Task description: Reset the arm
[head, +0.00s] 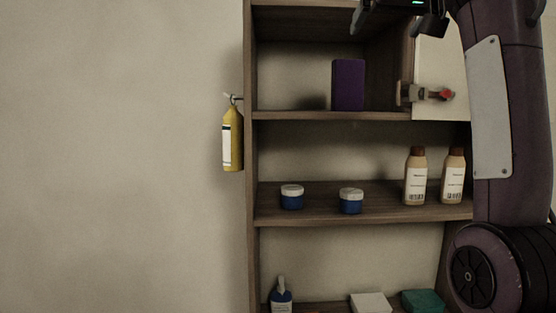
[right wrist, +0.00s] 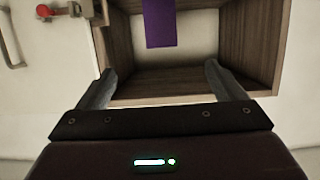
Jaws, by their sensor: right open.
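My right arm (head: 492,110) rises along the right side of the head view. Its gripper (head: 400,18) is at the top edge, partly cut off, in front of the upper part of the wooden shelf (head: 360,116). In the right wrist view the two fingers of my right gripper (right wrist: 161,82) stand wide apart with nothing between them. Beyond them is a shelf compartment holding a purple box (right wrist: 160,22). The purple box also stands in the head view (head: 348,85), apart from the gripper. My left gripper is not in view.
A white panel with a red-knobbed fitting (head: 440,94) is beside the upper compartment. Blue jars (head: 292,197) and brown-capped bottles (head: 415,178) stand on the middle shelf. A yellow bottle (head: 232,140) hangs on the shelf's left side. Lower items include a teal box (head: 423,301). The left wall is clear.

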